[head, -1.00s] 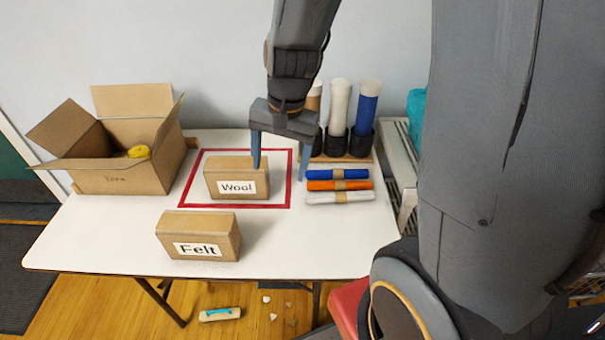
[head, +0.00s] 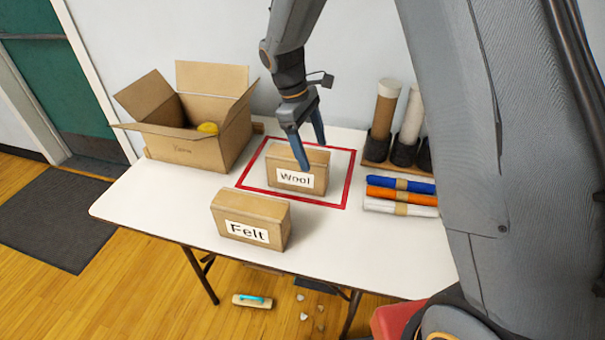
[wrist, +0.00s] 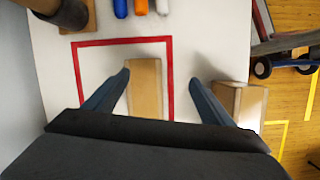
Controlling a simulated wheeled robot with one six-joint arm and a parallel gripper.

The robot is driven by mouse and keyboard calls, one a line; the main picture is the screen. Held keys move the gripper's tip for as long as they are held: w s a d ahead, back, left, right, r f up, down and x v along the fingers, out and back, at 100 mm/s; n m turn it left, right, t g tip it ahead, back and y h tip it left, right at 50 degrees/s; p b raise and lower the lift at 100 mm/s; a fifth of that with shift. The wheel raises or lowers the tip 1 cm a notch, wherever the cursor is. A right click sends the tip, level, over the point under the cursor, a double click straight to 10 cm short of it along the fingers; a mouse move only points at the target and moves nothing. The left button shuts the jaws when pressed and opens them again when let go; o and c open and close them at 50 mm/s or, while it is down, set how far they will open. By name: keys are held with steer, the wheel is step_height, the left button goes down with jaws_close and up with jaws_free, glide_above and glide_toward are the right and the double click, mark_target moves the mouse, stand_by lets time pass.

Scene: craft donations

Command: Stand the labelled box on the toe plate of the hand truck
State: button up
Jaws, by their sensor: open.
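The Wool box (head: 288,181), tan cardboard with a white label, stands inside the red taped square on the table. The Felt box (head: 247,231) stands nearer the front edge, outside the square. My gripper (head: 311,155) is open just above the Wool box. In the wrist view, the Wool box (wrist: 145,88) shows between the spread fingers of my gripper (wrist: 160,78), closer to the left one. The Felt box (wrist: 240,102) is beyond the right finger. Part of what looks like the hand truck (wrist: 275,60), with dark wheels, shows at the upper right; its toe plate is not clearly seen.
An open carton (head: 190,150) with a yellow ball stands at the table's back left. A brush (head: 252,301) and small scraps are on the floor. The table's front left is clear.

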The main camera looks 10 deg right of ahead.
mark_target(298, 170)
steer(key=w+a+f+n, duration=0.1)
steer(key=w+a+f, duration=0.1)
steer(key=w+a+f+n+h, duration=0.1)
steer(key=w+a+f, duration=0.1)
steer(key=shift+w+f+g, duration=0.2)
steer(key=shift+w+g, duration=0.1)
steer(key=shift+w, duration=0.1)
steer(key=shift+a+f, duration=0.1)
steer(key=shift+f, duration=0.4)
steer(key=shift+p+x, duration=1.7)
steer(key=shift+x, duration=2)
steer(key=c, duration=1.4)
steer(key=shift+c, duration=0.9)
steer(key=shift+r, duration=0.15)
